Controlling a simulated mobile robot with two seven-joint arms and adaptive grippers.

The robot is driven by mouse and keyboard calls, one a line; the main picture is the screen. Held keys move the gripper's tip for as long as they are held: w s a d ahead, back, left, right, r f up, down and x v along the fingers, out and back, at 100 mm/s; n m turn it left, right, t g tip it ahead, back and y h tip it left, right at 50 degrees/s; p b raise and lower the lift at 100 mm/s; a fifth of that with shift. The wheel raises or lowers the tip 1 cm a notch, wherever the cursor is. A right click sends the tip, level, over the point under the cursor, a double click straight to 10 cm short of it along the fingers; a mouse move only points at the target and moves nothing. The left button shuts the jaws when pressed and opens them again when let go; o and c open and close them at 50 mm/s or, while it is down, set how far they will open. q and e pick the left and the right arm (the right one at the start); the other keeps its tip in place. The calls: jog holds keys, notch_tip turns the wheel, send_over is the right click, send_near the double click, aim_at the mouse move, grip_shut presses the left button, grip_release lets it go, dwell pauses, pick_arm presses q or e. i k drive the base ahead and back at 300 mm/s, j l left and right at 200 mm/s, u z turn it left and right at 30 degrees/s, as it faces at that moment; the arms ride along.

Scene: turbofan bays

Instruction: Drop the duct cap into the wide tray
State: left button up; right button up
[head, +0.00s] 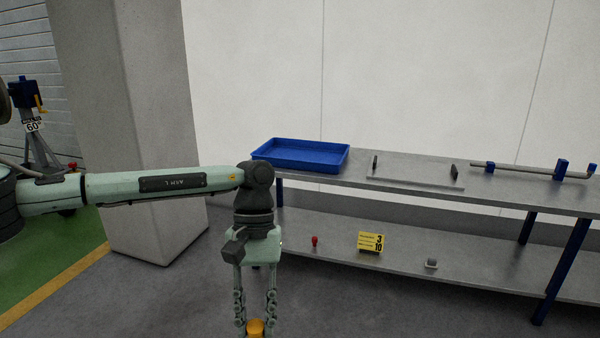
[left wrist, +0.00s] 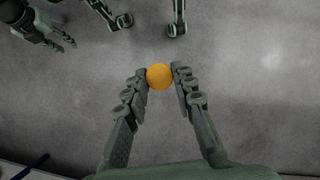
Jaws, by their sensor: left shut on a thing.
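The duct cap is a small orange round piece (head: 256,328), low in the head view; its round top (left wrist: 159,77) also shows in the left wrist view. My left gripper (head: 255,325) points down and is shut on the cap, with one finger on each side (left wrist: 159,79). It hangs in front of the bench and lower than the benchtop. The wide tray is a shallow blue tray (head: 300,167) on the left end of the benchtop, above and beyond the gripper. My right gripper (left wrist: 64,42) shows small at the upper left of the left wrist view, its fingers apart.
The grey bench (head: 400,200) has blue legs and a lower shelf (head: 330,262) with a red knob (head: 315,241), a yellow sign (head: 371,242) and a small grey block (head: 431,263). A bracket and a pipe lie on top, right of the tray. A concrete pillar (head: 140,120) stands left.

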aim_at(302, 154)
jog(key=i, duration=0.75)
jog(key=i+z, duration=0.15)
jog(key=i, duration=0.55)
jog(key=i+j+z, duration=0.25)
jog(key=i+z, duration=0.2)
jog(key=i, duration=0.2)
jog(key=i+j+z, duration=0.45)
jog(key=i, duration=0.1)
